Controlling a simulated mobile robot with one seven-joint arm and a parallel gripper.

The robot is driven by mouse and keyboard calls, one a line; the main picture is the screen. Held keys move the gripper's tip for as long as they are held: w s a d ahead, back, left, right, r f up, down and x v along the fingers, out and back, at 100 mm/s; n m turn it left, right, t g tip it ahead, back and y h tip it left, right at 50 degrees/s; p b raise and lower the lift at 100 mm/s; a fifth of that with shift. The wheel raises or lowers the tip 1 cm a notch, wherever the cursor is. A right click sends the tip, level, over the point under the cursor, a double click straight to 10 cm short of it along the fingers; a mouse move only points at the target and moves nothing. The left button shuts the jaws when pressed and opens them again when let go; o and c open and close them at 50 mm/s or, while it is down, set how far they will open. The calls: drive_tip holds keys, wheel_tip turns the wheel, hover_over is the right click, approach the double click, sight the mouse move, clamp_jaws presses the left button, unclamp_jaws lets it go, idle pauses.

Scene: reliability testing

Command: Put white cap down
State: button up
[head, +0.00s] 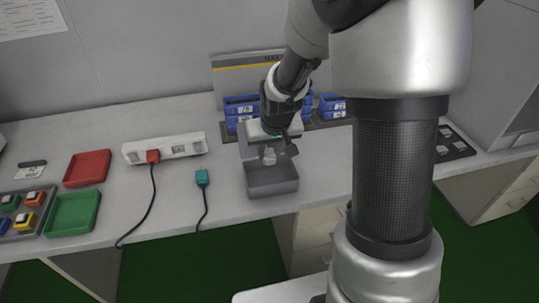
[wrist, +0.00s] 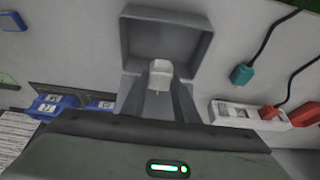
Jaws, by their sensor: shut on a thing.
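The white cap (wrist: 160,69) is a small pale piece between the two fingers of my gripper (wrist: 158,98), which is shut on it. In the head view the cap (head: 269,156) shows just below my gripper (head: 270,148). The gripper hangs over a grey open box (head: 272,188) on the bench. The same box (wrist: 133,45) lies beyond the fingertips in the wrist view. The cap seems to be above the box's back part; I cannot tell whether it touches the box. The part of the box behind the gripper is hidden.
A white power strip (head: 180,147) with a red plug and a teal plug (head: 202,177) with its cable lie left of the box. Red (head: 87,168) and green (head: 73,212) trays are farther left. Blue bins (head: 240,104) stand behind the gripper. Bench right of the box is clear.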

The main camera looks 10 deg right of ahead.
drive_tip(key=shift+f, duration=0.45)
drive_tip(key=shift+f, duration=0.1)
drive_tip(key=shift+f+b, duration=0.55)
drive_tip(key=o, duration=1.1)
drive_tip(key=shift+c, duration=0.2)
